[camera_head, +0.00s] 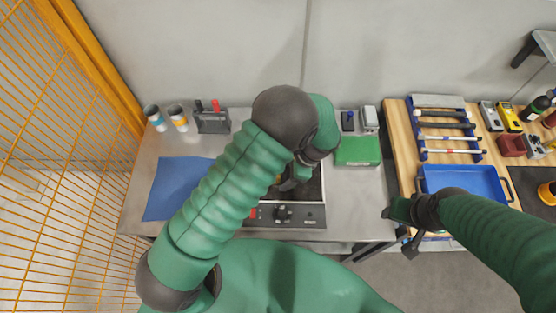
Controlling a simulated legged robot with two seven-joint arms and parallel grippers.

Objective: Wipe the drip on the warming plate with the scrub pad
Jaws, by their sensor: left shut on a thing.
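The warming plate (312,215) is a dark plate with a grey front panel, a black knob and a red switch, standing on the grey bench. My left arm crosses over it and hides much of its top. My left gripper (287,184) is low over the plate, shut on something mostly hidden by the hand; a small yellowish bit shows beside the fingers. I cannot tell for sure that it is the scrub pad, or whether it touches the plate. The drip is not visible. My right gripper (396,231) is off the bench's right front corner, its fingers apart and empty.
A blue mat (175,187) lies left on the bench, with two small jars (166,118) and a tool holder (213,122) behind. A green box (358,151) is right of the plate. A wooden table (402,139) at right holds a blue tray (463,180) and tools. An orange mesh fence (60,150) stands left.

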